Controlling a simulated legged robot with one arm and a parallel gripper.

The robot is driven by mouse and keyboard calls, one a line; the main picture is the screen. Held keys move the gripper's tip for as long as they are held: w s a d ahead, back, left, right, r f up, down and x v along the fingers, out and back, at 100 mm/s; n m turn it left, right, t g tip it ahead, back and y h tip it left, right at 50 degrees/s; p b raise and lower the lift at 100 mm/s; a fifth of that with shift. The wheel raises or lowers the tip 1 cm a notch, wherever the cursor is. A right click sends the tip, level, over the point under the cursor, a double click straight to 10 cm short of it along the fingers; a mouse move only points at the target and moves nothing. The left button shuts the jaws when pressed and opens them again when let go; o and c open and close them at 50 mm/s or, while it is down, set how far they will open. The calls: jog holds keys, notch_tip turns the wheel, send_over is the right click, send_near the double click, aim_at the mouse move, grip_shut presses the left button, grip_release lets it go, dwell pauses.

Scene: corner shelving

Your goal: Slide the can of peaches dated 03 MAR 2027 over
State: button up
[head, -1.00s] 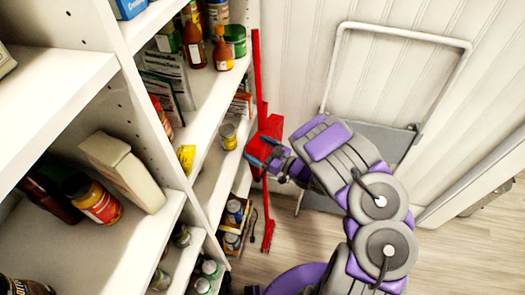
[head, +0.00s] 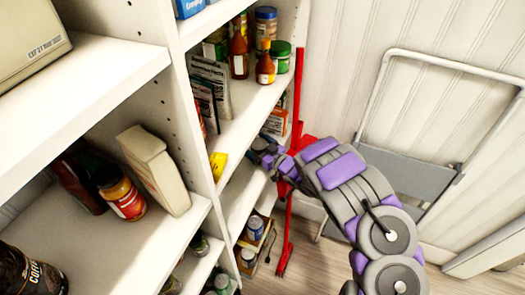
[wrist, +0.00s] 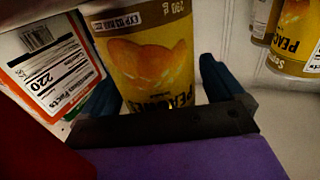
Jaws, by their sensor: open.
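A yellow can of peaches (wrist: 150,62) fills the middle of the wrist view, its label upside down in the picture. A date line starting with EXP and containing MAR runs along its band; I cannot read it all surely. My gripper (wrist: 155,80) is open, with one blue finger on each side of this can; I cannot tell whether either finger touches it. In the head view my gripper (head: 265,152) is at a right-hand shelf and hides the can. A second can of peaches (wrist: 297,38) stands apart at the upper right of the wrist view.
A white box with a red-edged label (wrist: 48,68) stands close left of the can in the wrist view. In the head view, sauce bottles (head: 239,55) stand on the shelf above, a yellow packet (head: 217,165) is nearby, and a folded step stool (head: 410,175) leans right.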

jog(key=shift+w+a, duration=0.1)
jog(key=shift+c, duration=0.4)
jog(key=c, duration=1.2)
